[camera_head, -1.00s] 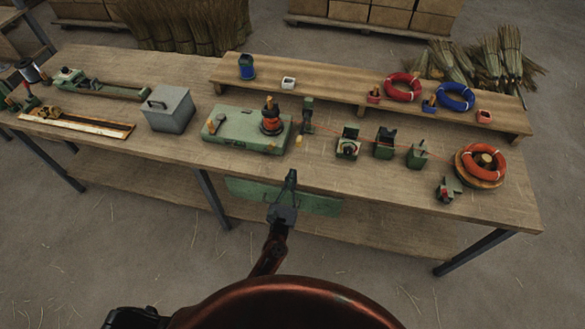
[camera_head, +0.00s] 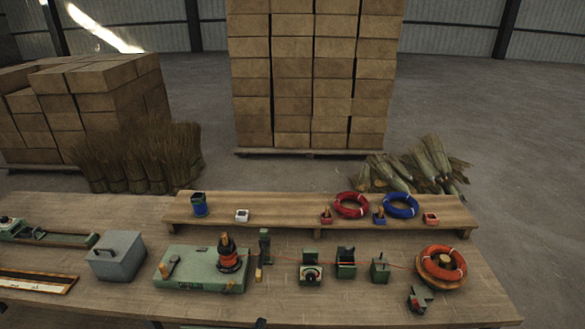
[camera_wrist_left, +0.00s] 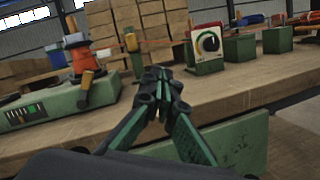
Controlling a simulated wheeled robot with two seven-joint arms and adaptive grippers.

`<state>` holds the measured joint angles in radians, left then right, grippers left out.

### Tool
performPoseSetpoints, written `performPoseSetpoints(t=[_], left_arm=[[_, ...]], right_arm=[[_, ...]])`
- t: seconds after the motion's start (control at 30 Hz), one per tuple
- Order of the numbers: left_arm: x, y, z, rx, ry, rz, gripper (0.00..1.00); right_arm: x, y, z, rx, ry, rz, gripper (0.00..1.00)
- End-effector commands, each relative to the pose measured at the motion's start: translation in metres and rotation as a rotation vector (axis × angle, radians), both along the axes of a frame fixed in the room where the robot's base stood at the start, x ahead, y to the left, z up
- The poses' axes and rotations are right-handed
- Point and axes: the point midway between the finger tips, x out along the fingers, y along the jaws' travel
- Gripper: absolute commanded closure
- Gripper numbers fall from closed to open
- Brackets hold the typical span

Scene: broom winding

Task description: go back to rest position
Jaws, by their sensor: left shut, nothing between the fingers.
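My left gripper (camera_wrist_left: 157,74) is shut and empty in the left wrist view, its dark fingertips together in front of the bench edge. In the head view only a small dark tip of it (camera_head: 260,323) shows at the bottom edge. The workbench (camera_head: 130,213) spans the lower part of the head view. The green winding machine (camera_head: 205,272) with its orange and black spindle (camera_head: 228,254) stands on it, apart from the gripper.
A grey box (camera_head: 116,256) stands left of the machine. Small green units, including a dial box (camera_head: 311,271), and an orange coil (camera_head: 442,263) stand to the right. A raised shelf (camera_head: 280,215) holds red and blue coils. Stacked cartons (camera_head: 315,75) stand behind.

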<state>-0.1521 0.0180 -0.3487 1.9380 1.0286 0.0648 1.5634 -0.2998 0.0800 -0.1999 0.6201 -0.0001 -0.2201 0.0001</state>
Motion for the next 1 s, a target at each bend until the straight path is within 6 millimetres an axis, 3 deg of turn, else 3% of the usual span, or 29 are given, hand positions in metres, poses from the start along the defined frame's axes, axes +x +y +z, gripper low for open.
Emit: performPoseSetpoints(t=[0.17,0.27,0.4,0.5,0.7,1.0], left_arm=[[-0.051,0.003,-0.036,0.724,-0.006,-0.160,1.00],[-0.087,0.021,-0.069,1.127,0.005,-0.281,1.00],[-0.150,0.074,-0.114,1.649,0.046,-0.513,1.00],[-0.194,0.115,-0.134,1.912,0.084,-0.691,1.00],[-0.256,0.172,-0.146,2.175,0.145,-0.963,1.00],[-0.325,0.230,-0.141,2.344,0.221,-1.279,1.00]], right_arm=[[0.000,0.000,0.000,0.000,-0.001,0.000,0.60],[0.000,0.000,0.000,0.000,-0.001,0.000,0.60],[0.000,0.000,0.000,0.000,-0.001,0.000,0.60],[0.000,0.000,0.000,0.000,-0.001,0.000,0.60],[0.000,0.000,0.000,0.000,-0.001,0.000,0.60],[0.000,0.000,0.000,0.000,0.000,0.000,0.60]])
